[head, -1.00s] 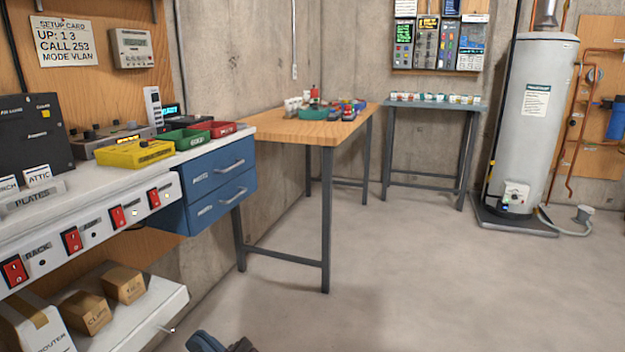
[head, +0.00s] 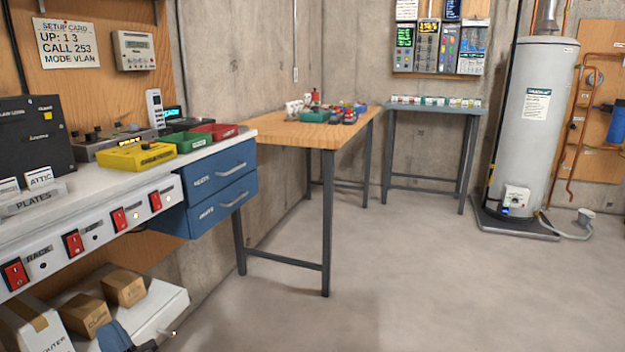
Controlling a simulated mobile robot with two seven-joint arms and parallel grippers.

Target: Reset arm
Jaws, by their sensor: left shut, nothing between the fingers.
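My left gripper (head: 146,347) shows only in part at the bottom left edge of the head view, a dark piece beside a blue part of my arm. It is shut and empty, in front of the low shelf. Its fingertips are mostly cut off by the frame. My right gripper is not in view.
A white workbench (head: 100,197) with red switches and blue drawers (head: 222,183) stands at left. Cardboard boxes (head: 85,313) sit on the low shelf below. A wooden table (head: 300,135), a grey table (head: 435,106) and a water heater (head: 530,125) stand farther back. The floor (head: 430,290) is clear.

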